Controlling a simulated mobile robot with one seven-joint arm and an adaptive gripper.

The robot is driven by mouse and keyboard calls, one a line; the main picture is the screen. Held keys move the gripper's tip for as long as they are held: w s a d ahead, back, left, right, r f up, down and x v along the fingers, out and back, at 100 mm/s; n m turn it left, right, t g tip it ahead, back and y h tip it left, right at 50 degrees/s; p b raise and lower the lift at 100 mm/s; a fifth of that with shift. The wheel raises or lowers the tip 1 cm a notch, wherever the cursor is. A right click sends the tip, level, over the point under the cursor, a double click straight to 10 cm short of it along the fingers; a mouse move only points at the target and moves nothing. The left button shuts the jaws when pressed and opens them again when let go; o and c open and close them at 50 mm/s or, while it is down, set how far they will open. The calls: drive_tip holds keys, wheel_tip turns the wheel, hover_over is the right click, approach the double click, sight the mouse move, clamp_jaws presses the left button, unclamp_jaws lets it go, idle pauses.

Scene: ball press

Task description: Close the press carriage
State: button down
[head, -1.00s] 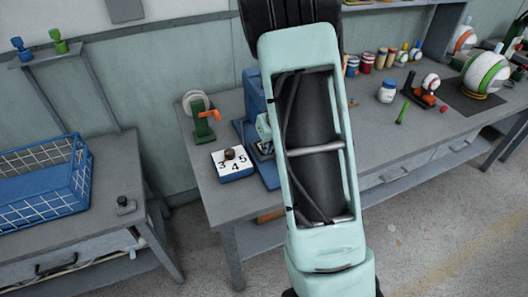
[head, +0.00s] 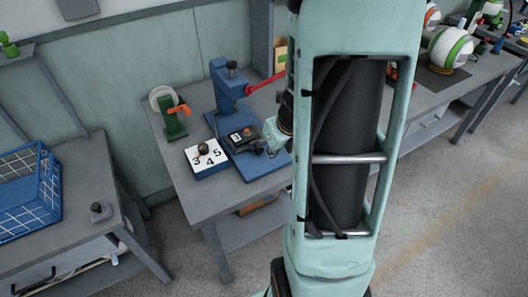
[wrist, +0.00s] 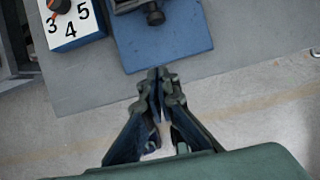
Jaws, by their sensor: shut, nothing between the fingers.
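The blue press (head: 224,92) stands on the grey workbench, with a red lever (head: 264,82) on its right side. Its dark carriage (head: 240,137) sits out on the blue base plate, in front of the upright column. In the wrist view the carriage's front edge and round black knob (wrist: 154,15) show at the top; the rest is cut off. My gripper (wrist: 160,75) is shut and empty, its tips together over the front edge of the base plate, apart from the knob in the picture. In the head view my gripper (head: 271,148) is partly hidden by my arm.
A white-topped dial box (head: 206,158) with numbers stands left of the base plate. A green stand with an orange handle (head: 175,120) is behind it. A blue wire basket (head: 25,195) is on the left table. Floor shows below the bench edge.

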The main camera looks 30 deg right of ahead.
sight(265, 168)
drive_tip(key=b+x, duration=0.5)
drive_tip(key=x, duration=0.5)
drive_tip(key=shift+s, duration=0.15)
drive_tip(key=w, duration=0.1)
drive_tip(key=w+p, duration=0.1)
drive_tip(key=w, duration=0.1)
drive_tip(key=shift+w+r+p, duration=0.1)
drive_tip(key=shift+r+p, duration=0.2)
drive_tip(key=shift+w, duration=0.5)
